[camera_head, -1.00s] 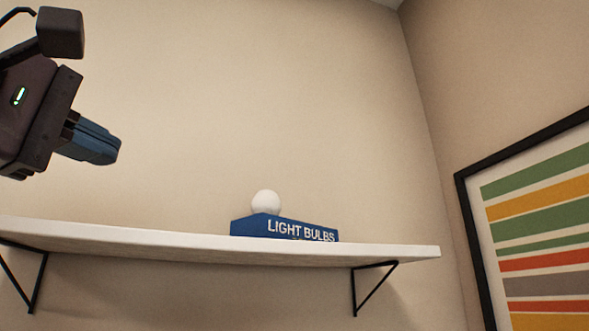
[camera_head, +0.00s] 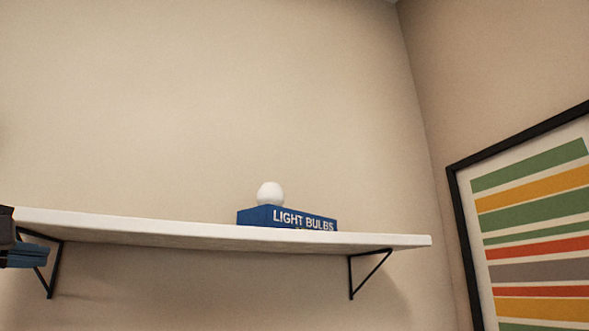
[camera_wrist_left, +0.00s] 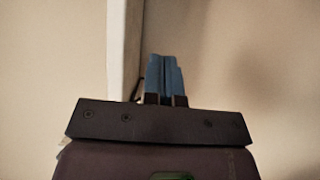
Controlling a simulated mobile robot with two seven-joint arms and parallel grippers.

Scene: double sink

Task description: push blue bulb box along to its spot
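The blue bulb box (camera_head: 287,217), lettered "LIGHT BULBS", lies on the white wall shelf (camera_head: 150,228), right of the shelf's middle. A round white bulb (camera_head: 270,194) shows above the box's left part; I cannot tell whether it sits on the box or behind it. My left gripper (camera_head: 28,257) is partly cut off at the left edge of the head view, below the shelf's left end and well apart from the box. In the left wrist view, its blue fingers (camera_wrist_left: 165,72) are together with nothing visible between them. My right gripper is not in view.
Black brackets (camera_head: 368,272) hold the shelf from below. The shelf (camera_wrist_left: 118,55) passes close on the left of the fingers in the wrist view. The shelf top left of the box looks clear. A framed striped picture (camera_head: 535,235) hangs on the right wall.

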